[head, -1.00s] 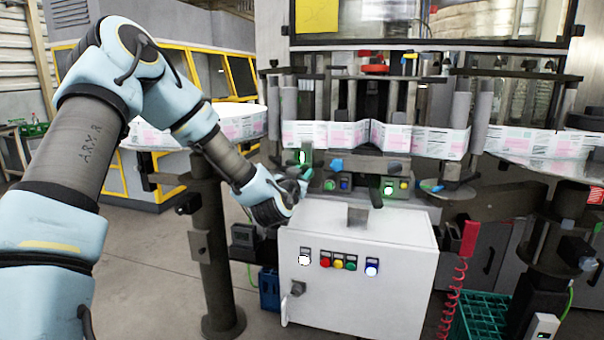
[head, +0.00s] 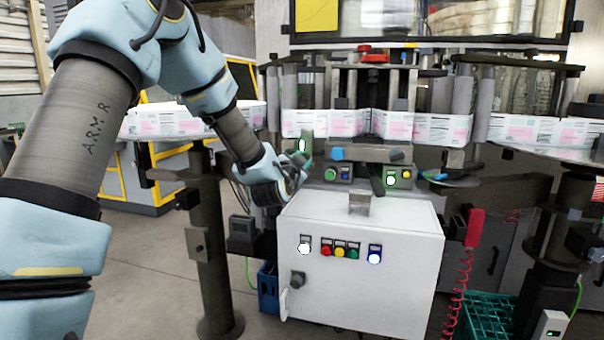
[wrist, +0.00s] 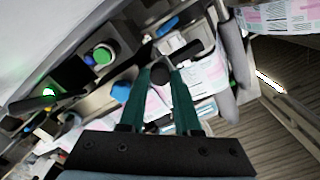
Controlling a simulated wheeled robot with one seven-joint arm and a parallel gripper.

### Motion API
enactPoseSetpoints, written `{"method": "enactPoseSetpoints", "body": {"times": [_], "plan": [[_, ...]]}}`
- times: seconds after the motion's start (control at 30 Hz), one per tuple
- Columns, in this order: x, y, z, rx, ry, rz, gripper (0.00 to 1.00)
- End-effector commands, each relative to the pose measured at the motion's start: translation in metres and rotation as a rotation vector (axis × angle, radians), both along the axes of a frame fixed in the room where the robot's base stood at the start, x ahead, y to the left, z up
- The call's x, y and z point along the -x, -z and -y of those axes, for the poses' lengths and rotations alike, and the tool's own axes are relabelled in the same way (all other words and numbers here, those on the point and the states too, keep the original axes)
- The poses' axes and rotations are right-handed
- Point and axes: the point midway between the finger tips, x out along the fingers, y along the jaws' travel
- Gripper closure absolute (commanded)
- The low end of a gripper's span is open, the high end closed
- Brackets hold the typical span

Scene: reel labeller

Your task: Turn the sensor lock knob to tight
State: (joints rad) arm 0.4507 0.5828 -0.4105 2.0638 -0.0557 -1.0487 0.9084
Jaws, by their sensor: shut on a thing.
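A black round knob (wrist: 160,73) shows between the fingertips of my gripper (wrist: 163,78) in the wrist view. I take it for the sensor lock knob. The two green fingers are closed around it, one on each side. Any mark for tight or loose on it cannot be read. In the head view, my gripper (head: 303,169) is at the left end of the labeller's front, just above the white cabinet's back left corner. The knob is hidden there by my gripper.
A white cabinet (head: 350,272) with coloured buttons stands below my gripper. A button box with a green button (wrist: 103,54) and a blue knob (wrist: 120,92) lie close by. The printed label web (head: 395,125) runs behind. A dark post (head: 205,250) stands left of the cabinet.

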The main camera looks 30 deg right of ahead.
Motion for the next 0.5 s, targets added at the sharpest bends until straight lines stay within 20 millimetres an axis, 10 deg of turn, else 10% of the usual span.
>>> {"method": "enactPoseSetpoints", "body": {"times": [0.5], "plan": [[0.0013, 0.0046, 0.0012, -0.359, 0.001, 0.34, 1.0]]}}
